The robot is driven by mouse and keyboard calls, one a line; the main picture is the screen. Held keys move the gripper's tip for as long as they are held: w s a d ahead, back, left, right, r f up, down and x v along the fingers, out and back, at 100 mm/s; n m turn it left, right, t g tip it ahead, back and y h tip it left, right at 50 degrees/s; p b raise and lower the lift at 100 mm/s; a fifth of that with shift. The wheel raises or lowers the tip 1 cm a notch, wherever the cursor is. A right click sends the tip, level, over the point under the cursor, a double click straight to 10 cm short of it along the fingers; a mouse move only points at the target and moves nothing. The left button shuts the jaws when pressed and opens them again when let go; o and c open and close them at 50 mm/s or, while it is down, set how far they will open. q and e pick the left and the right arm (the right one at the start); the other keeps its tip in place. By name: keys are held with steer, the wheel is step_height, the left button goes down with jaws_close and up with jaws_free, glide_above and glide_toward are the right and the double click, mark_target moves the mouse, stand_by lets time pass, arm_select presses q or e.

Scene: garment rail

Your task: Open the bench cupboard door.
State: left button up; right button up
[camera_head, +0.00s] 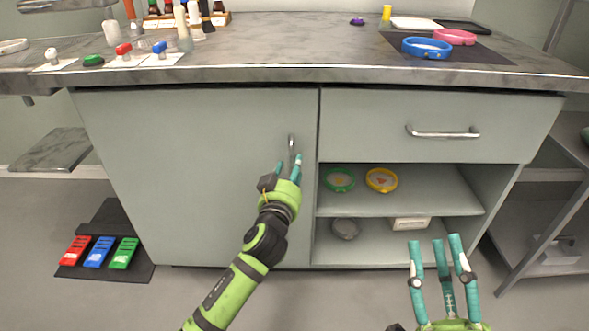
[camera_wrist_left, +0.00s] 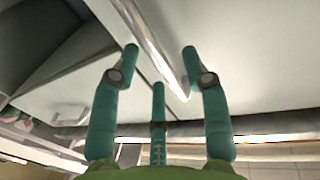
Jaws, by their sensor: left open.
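The bench cupboard door (camera_head: 190,160) is a grey panel at the left of the bench front. It looks shut, flush with the frame. Its vertical metal handle (camera_head: 291,143) is near the door's right edge. My left gripper (camera_head: 288,165) is open at the lower part of the handle, partly hiding it. In the left wrist view the handle (camera_wrist_left: 160,45) runs slantwise between the open teal fingers of the left gripper (camera_wrist_left: 160,62); contact cannot be told. My right gripper (camera_head: 436,243) is open and empty, in front of the lower shelves at right.
Right of the door are a drawer (camera_head: 360,125) with a horizontal handle and open shelves holding a green ring (camera_head: 339,180) and a yellow ring (camera_head: 381,180). The bench top (camera_head: 290,60) carries many small items. Floor mat (camera_head: 85,268) at left holds coloured pieces.

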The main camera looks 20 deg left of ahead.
arm_select(q)
steer(key=shift+w, duration=1.05)
jaws_close()
arm_select(e)
steer(key=shift+s+a+r+n+t+y, duration=0.1)
steer(key=shift+s+r+n+t+y, duration=0.2)
steer(key=shift+s+r+t+y, duration=0.65)
arm_select(q)
steer(key=shift+s, duration=0.1)
arm_select(e)
steer(key=shift+r+g+h, duration=0.15)
steer(key=shift+g+h, duration=0.1)
steer(key=shift+g, duration=0.1)
